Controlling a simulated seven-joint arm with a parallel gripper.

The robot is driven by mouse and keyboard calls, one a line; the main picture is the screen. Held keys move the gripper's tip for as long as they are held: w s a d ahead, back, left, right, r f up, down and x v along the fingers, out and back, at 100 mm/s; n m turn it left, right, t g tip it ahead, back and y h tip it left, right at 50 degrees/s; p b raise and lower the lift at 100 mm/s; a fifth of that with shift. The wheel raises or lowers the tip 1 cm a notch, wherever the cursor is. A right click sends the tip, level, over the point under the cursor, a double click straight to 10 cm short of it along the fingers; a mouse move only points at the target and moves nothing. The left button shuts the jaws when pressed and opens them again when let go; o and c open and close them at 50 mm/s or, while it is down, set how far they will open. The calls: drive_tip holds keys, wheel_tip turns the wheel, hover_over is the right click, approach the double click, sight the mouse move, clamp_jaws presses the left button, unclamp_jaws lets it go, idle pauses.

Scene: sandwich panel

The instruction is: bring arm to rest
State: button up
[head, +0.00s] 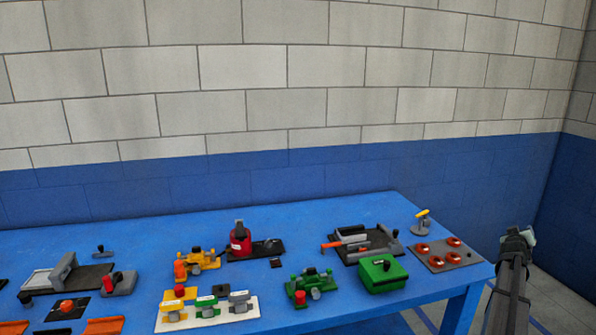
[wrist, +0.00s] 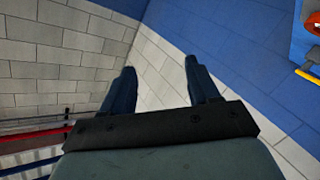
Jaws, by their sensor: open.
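My gripper (head: 517,240) is at the right of the head view, raised beside the right end of the blue table and apart from everything on it. In the wrist view my gripper (wrist: 158,82) shows two dark fingers spread apart, with nothing between them.
The blue table (head: 130,240) carries several fixtures. Nearest my gripper are a grey plate with orange-red knobs (head: 447,254), a grey stand with a yellow lever (head: 421,222) and a green box (head: 382,273). The block wall (head: 245,70) stands behind. Floor is open right of the table.

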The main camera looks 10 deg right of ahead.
drive_tip(key=s+f, duration=0.2)
drive_tip(key=s, duration=0.2)
drive_tip(key=a+f+g+y, duration=0.1)
drive_tip(key=a+f, duration=0.3)
drive_tip(key=f, duration=0.5)
drive_tip(key=a+f+g+y, duration=0.15)
drive_tip(key=a+f, duration=0.25)
drive_tip(key=f, duration=0.5)
drive_tip(key=a+f+g+y, duration=0.1)
drive_tip(key=a+f+y, duration=0.1)
drive_tip(key=a+f, duration=0.85)
drive_tip(key=s+a+f+g+y, duration=0.1)
drive_tip(key=a+f+g+y, duration=0.15)
drive_tip(key=a+f, duration=0.8)
drive_tip(key=a+f+y, duration=0.2)
drive_tip(key=a+f, duration=0.3)
drive_tip(key=a, duration=1)
drive_tip(key=s+a+f+n+g+y, duration=0.15)
drive_tip(key=s+a+f, duration=0.35)
drive_tip(key=a, duration=0.5)
drive_tip(key=s+a+f+n+g+y, duration=0.1)
drive_tip(key=s+a+f+g+y, duration=0.15)
drive_tip(key=s+a, duration=0.65)
drive_tip(key=s+a+f+n+g, duration=0.1)
drive_tip(key=s+a+g, duration=0.4)
drive_tip(key=s+a, duration=1.1)
drive_tip(key=s, duration=0.4)
drive_tip(key=shift+s+a+f+g+y, duration=0.2)
drive_tip(key=shift+f+g+y, duration=0.05)
drive_tip(key=shift+g+y, duration=0.15)
